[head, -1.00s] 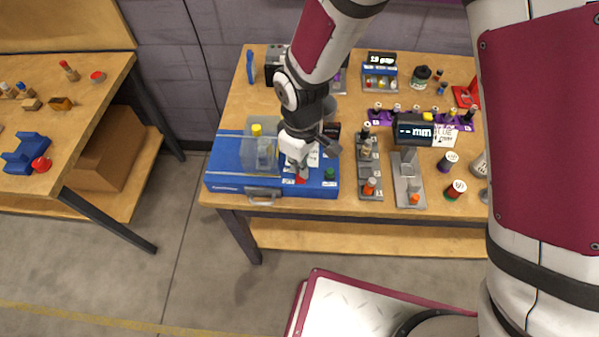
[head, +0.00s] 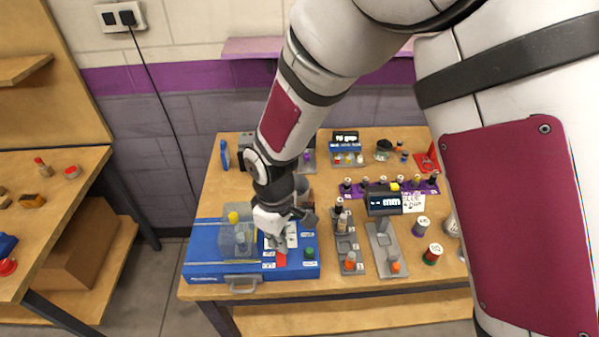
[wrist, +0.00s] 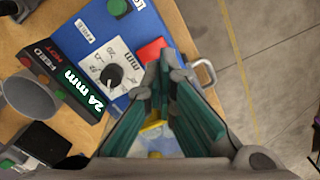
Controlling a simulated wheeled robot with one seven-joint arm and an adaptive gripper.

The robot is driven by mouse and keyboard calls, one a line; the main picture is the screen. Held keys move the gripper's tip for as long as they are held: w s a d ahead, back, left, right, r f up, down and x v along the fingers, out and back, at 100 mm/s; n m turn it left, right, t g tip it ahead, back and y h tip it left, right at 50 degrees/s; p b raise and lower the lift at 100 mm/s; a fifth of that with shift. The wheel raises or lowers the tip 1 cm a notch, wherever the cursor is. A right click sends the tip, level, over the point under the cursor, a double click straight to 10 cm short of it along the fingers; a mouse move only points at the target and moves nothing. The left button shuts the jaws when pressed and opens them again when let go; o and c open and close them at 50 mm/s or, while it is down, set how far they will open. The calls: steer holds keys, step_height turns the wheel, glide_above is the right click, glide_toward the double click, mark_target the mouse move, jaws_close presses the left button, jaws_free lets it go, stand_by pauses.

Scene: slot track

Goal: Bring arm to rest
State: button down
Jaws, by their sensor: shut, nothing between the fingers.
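My gripper (head: 277,244) is above the right part of the blue machine (head: 205,262) at the front left of the table in the head view. In the wrist view my gripper (wrist: 165,72) has its fingertips together, with nothing between them. Beyond the fingertips lie a red patch (wrist: 151,50), a black dial on a white plate (wrist: 112,75) and a green button (wrist: 119,8). A small yellow part (wrist: 153,127) shows between the finger pads, lower down on the machine. I cannot tell whether the fingertips touch the machine.
Grey fixtures (head: 383,250), a purple rack (head: 365,189) and several spools crowd the table to the right. Another table (head: 75,165) stands at the left. Floor (wrist: 250,60) is clear in front.

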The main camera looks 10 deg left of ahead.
steer(key=w+d+r+m+t, duration=0.3)
steer(key=d+r+m, duration=0.4)
steer(key=d+r, duration=1.05)
steer(key=s+d+r+m+t+b, duration=0.1)
steer(key=s+d+r+m+t, duration=0.1)
steer(key=s+d+r+m, duration=0.5)
steer(key=s+d+r, duration=0.4)
steer(key=s+d, duration=0.1)
steer(key=d, duration=0.1)
steer(key=shift+s+r+m+t, duration=0.25)
steer(key=shift+r+m+t, duration=0.05)
steer(key=shift+r, duration=0.1)
stand_by(0.4)
